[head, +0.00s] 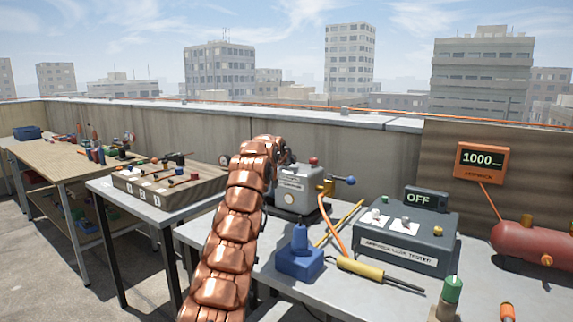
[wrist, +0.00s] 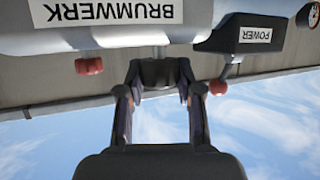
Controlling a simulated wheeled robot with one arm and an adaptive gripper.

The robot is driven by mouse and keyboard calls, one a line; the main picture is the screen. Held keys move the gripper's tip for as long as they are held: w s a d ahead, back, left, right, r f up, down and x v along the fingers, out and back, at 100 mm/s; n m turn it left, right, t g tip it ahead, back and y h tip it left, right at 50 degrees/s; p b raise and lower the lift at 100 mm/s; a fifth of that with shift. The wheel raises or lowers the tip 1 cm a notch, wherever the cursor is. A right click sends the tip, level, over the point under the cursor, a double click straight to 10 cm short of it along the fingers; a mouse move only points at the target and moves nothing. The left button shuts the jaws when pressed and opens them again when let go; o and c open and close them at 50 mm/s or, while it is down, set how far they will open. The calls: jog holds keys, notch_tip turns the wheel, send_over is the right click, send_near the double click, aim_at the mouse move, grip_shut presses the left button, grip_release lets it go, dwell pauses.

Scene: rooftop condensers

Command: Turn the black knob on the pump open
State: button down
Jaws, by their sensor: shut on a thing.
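The pump (head: 293,199) is a grey machine on the near table in the head view, partly behind my copper-coloured arm. The wrist view shows it upside down as a pale body (wrist: 90,37) with a BRUMWERK label. The black knob (wrist: 158,72) stands out from the pump on a short stem. My gripper (wrist: 158,88) has one finger on each side of the knob and is shut on it. The finger contact is partly dark and hard to make out. In the head view the knob is hidden by my arm.
Beside the knob are a red knob (wrist: 88,66) and a dark POWER box (wrist: 245,40) with a red-tipped lever (wrist: 218,86). A blue block (head: 299,262), a yellow-handled tool (head: 361,268) and a leak tester (head: 405,240) crowd the table. A parapet wall stands behind.

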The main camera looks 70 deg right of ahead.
jog(key=shift+s+r+n+t+y+p, duration=0.1)
jog(key=shift+n+t+y+p, duration=0.25)
jog(key=shift+n+t, duration=0.85)
jog(key=shift+n+t+y+p, duration=0.55)
jog(key=shift+n+t+p, duration=0.45)
jog(key=shift+t+p, duration=0.5)
jog(key=shift+d+n+t+y+p, duration=0.1)
jog(key=shift+n+t+y+p, duration=0.5)
jog(key=shift+n+t+p, duration=0.45)
jog(key=n+t+y+p, duration=0.1)
jog(key=p, duration=0.1)
jog(key=n+t+y+p, duration=0.1)
jog(key=n+y+p, duration=0.1)
jog(key=shift+s+r+n+p, duration=0.1)
jog(key=shift+r+n+p, duration=0.05)
jog(key=shift+n+p, duration=0.15)
jog(key=shift+n+t+y+p, duration=0.25)
jog(key=shift+y+p, duration=0.15)
jog(key=shift+p, duration=0.15)
jog(key=shift+f+n+t+y+p, duration=0.3)
jog(key=shift+n+p, duration=0.1)
jog(key=shift+p, duration=0.3)
jog(key=c, duration=0.7)
grip_release()
jog(key=shift+c, duration=0.2)
